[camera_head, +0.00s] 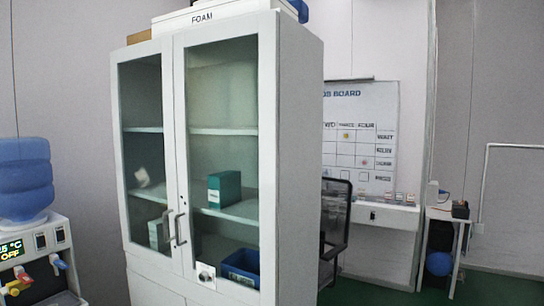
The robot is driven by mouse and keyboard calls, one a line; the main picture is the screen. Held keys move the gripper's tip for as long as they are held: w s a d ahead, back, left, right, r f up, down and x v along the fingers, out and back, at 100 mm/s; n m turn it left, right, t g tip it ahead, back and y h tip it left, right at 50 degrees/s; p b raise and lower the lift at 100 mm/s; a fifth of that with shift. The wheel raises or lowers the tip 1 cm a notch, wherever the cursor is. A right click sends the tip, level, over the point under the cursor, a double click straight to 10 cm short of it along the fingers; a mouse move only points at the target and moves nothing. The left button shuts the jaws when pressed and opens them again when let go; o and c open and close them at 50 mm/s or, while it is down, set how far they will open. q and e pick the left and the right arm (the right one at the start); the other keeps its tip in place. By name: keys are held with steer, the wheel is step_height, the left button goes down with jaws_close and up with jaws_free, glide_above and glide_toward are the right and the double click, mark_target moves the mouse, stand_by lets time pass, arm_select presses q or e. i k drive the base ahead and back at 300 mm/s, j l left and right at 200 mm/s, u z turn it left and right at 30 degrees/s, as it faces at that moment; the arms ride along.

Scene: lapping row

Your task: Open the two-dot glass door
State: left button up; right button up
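A white cabinet (299,150) with two glass doors stands left of the middle, both doors looking shut. The right glass door (222,90) has a bar handle (180,229) low on its left edge. Small dark marks show on its frame above that handle; I cannot count them clearly. The left glass door (142,95) is narrower in view and has its own handle (167,224) beside the other. A white plate with a round knob (206,276) sits at the bottom of the right door. Neither of my grippers is in view.
Behind the glass are a green box (224,188) and a blue bin (241,267). A water dispenser (40,250) stands at the left. A dark chair (335,225) stands right of the cabinet, by a wall shelf (385,214). Green floor shows at the lower right.

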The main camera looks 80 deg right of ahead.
mark_target(265, 25)
steer(key=z, duration=2.35)
